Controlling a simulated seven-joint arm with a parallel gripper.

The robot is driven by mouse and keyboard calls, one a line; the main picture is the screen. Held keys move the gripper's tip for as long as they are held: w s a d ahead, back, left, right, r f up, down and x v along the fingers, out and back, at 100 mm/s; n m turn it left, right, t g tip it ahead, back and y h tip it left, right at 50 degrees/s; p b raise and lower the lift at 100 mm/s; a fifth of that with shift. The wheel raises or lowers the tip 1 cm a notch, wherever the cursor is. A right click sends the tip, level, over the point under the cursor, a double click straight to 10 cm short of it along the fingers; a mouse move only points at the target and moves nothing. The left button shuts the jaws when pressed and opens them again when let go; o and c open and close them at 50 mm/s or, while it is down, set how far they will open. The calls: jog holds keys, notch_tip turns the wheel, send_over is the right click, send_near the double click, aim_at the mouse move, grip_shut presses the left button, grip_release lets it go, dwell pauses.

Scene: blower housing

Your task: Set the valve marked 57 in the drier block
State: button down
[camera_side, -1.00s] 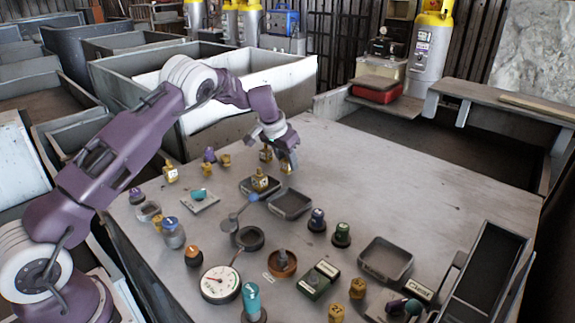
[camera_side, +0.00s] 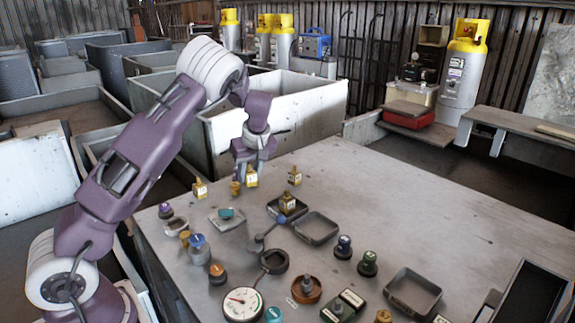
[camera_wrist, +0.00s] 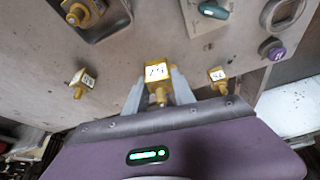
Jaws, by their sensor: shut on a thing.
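My gripper (camera_side: 252,178) is low over the far left part of the table. It is shut on a yellow-brass valve (camera_wrist: 158,75) with a white label. In the wrist view the label is upside down and appears to read 57. The same valve shows below my gripper in the side view (camera_side: 251,180). I cannot tell whether it touches the table. Another labelled valve (camera_side: 288,203) sits at a dark tray-like block (camera_side: 275,208); it also shows in the wrist view (camera_wrist: 80,13). I cannot tell for certain which item is the drier block.
A plate with a teal part (camera_side: 227,214), an empty dark tray (camera_side: 317,228) and a gauge (camera_side: 242,303) are nearer. The far right tabletop is clear.

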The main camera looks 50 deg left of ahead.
jog(key=s+n+g+h, duration=0.1)
jog(key=s+n, duration=0.5)
jog(key=s, duration=0.1)
jog(key=s+a+n+g+h, duration=0.1)
jog(key=s+n+g+h, duration=0.1)
jog(key=s+n, duration=0.5)
jog(key=s+a+n+g+h, duration=0.1)
jog(key=s+n+g, duration=0.1)
jog(key=s+n, duration=0.5)
jog(key=shift+s+a+r+h, duration=0.2)
jog(key=shift+s+r+h, duration=0.15)
jog(key=shift+s, duration=0.3)
jog(key=shift+f, duration=2.2)
jog(key=shift+f, duration=0.5)
jog(key=c, duration=1)
grip_release()
jog(key=shift+a, duration=0.1)
jog(key=shift+o, duration=0.8)
